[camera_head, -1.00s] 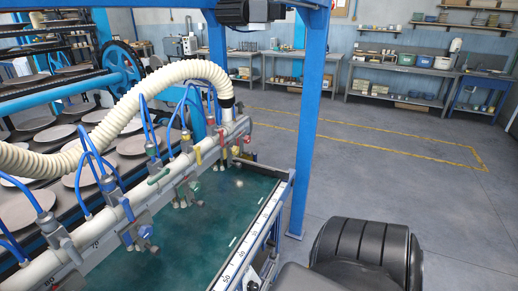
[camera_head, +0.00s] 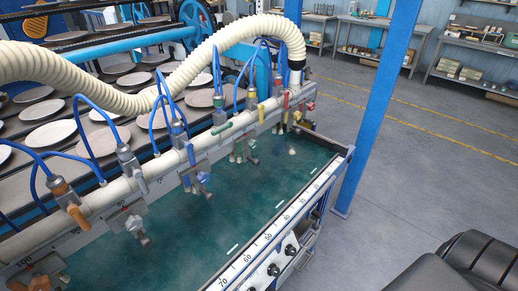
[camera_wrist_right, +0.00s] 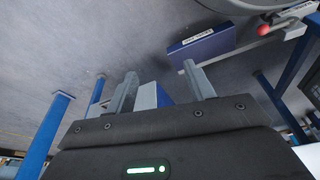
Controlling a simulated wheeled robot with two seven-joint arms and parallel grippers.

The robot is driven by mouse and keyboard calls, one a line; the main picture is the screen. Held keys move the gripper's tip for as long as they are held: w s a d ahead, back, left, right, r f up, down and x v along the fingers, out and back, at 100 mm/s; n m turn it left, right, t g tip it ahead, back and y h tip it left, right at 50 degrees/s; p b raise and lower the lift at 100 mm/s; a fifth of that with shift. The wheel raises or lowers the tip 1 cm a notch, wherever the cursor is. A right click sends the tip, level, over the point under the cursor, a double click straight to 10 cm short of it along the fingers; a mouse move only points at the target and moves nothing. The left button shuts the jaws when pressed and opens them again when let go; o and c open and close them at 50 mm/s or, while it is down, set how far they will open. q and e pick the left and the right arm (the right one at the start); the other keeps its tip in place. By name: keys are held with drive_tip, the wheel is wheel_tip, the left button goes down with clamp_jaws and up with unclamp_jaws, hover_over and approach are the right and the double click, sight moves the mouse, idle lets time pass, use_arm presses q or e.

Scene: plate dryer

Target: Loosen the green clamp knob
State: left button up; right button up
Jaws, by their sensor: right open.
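The green clamp knob (camera_head: 222,128) is a small green handle on the pale horizontal pipe (camera_head: 155,180), about mid-length in the head view. Blue hoses rise close by it, and metal nozzles hang below the pipe. My right gripper (camera_wrist_right: 161,75) shows in its wrist view with its two grey fingers apart and nothing between them. The knob does not show in that wrist view, and the gripper is apart from the pipe. My left gripper is in neither view.
Yellow (camera_head: 261,113), red (camera_head: 285,100) and orange (camera_head: 76,214) handles sit on the same pipe. A ribbed cream hose (camera_head: 210,52) arches above. A blue post (camera_head: 378,110) stands right of the green bed (camera_head: 205,235). Open floor (camera_head: 430,170) lies farther right.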

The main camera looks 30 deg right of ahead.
sight(255, 146)
drive_tip(key=w+d+r+m+t, duration=0.2)
drive_tip(key=w+r+t, duration=0.1)
drive_tip(key=w+r, duration=1.25)
drive_tip(key=w+d+r+m+t+y, duration=0.15)
drive_tip(key=w+r+t, duration=0.35)
drive_tip(key=r, duration=0.9)
drive_tip(key=w+d+r+m+t+y, duration=0.15)
drive_tip(key=w+r, duration=0.55)
drive_tip(key=r, duration=0.7)
drive_tip(key=w+d+r+m+t+y, duration=0.1)
drive_tip(key=w+r+t+y, duration=0.35)
drive_tip(key=r, duration=1.05)
drive_tip(key=shift+h, duration=0.95)
drive_tip(key=x, duration=0.7)
drive_tip(key=p+x, duration=0.1)
drive_tip(key=x, duration=0.3)
drive_tip(key=shift+w+d+f, duration=0.1)
drive_tip(key=shift+d+f, duration=0.2)
drive_tip(key=shift+c, duration=0.2)
drive_tip(key=c, duration=0.9)
